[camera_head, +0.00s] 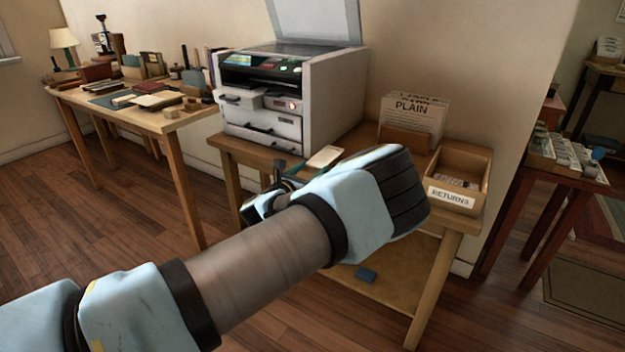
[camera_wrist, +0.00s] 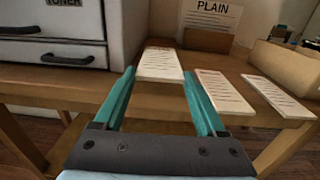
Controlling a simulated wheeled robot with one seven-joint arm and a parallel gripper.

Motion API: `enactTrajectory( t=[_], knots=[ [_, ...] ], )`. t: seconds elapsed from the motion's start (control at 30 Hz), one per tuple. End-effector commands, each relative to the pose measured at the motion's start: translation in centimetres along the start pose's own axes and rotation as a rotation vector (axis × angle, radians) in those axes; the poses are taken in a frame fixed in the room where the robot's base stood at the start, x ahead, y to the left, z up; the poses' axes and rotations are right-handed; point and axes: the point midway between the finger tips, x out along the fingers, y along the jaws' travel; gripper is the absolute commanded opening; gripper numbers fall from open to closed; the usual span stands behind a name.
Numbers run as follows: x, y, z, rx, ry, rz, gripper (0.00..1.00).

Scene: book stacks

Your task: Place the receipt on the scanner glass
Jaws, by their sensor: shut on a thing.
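My gripper (camera_wrist: 159,74) has its teal fingers shut on a white printed slip, the receipt (camera_wrist: 160,62), at the fingertips. In the head view a pale slip, seemingly the same receipt (camera_head: 325,156), shows just beyond my wrist, over the wooden table; most of the gripper is hidden by my arm. The scanner (camera_head: 290,95) is a grey and white machine on the table's left part, with its lid (camera_head: 316,20) raised. Its dark glass (camera_head: 300,48) is on top and bare. In the wrist view only its front drawers (camera_wrist: 50,50) show, left of the gripper.
Two more printed slips, a middle one (camera_wrist: 223,92) and a right one (camera_wrist: 280,98), lie on the table (camera_wrist: 150,100). A card holder marked PLAIN (camera_head: 405,138) and a RETURNS box (camera_head: 465,160) stand on the right. A blue block (camera_head: 366,274) lies on the lower shelf.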

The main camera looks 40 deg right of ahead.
Motion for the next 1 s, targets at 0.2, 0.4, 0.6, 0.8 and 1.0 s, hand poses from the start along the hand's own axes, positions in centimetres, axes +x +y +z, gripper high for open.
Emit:
enactTrajectory(
  t=[0.2,0.4,0.6,0.8,1.0],
  knots=[
    [-0.1,0.0,-3.4,0.000,0.003,0.000,0.22],
    [0.0,0.0,-3.6,0.000,0.001,0.000,0.22],
    [-0.1,0.0,-4.1,0.000,0.001,0.000,0.22],
    [-0.1,0.0,-3.9,0.000,0.001,0.000,0.94],
    [-0.1,0.0,-3.9,0.000,0.001,0.000,1.00]
  ],
)
